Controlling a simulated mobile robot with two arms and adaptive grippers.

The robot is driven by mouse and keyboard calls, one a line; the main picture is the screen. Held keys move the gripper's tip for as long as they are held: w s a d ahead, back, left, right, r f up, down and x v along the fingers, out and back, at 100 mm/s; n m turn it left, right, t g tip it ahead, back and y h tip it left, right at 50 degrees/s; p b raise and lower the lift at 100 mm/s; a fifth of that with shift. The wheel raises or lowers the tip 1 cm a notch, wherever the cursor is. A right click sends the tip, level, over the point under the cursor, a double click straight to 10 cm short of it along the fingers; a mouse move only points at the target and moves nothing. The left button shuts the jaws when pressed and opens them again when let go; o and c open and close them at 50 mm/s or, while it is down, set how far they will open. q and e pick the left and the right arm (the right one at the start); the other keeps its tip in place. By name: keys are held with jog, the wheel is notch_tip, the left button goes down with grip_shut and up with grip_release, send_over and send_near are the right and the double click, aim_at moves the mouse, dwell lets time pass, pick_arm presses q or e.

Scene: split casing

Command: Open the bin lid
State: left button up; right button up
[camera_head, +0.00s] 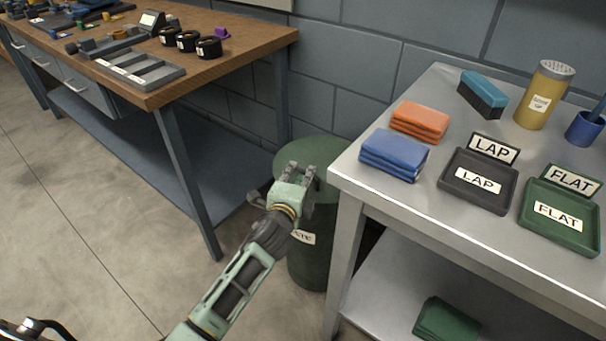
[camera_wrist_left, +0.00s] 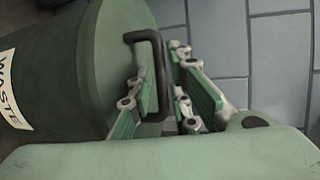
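The round green waste bin (camera_head: 307,262) stands on the floor between the two tables. Its flat green lid (camera_head: 323,152) lies level on top and looks shut. In the left wrist view, the bin (camera_wrist_left: 60,60) shows a white "WASTE" label, and a black bar handle (camera_wrist_left: 159,62) stands out from the lid (camera_wrist_left: 118,25). My left gripper (camera_head: 298,176) is over the lid in the head view. In the left wrist view, my left gripper (camera_wrist_left: 170,95) is open, with its fingers on either side of the handle; a gap shows at the right finger. My right gripper is out of view.
A grey table (camera_head: 375,204) stands close on the bin's right, with cloths, a brush, a shaker and the LAP and FLAT trays. A wooden workbench (camera_head: 262,40) is at the left. A block wall (camera_head: 350,60) is behind the bin. Open floor (camera_head: 90,240) lies at left.

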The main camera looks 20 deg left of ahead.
pick_arm(q)
jog(key=shift+w+f, duration=0.25)
jog(key=shift+w, duration=0.9)
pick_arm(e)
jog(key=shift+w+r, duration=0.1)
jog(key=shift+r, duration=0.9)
pick_arm(q)
grip_shut()
jog(key=shift+f, duration=0.1)
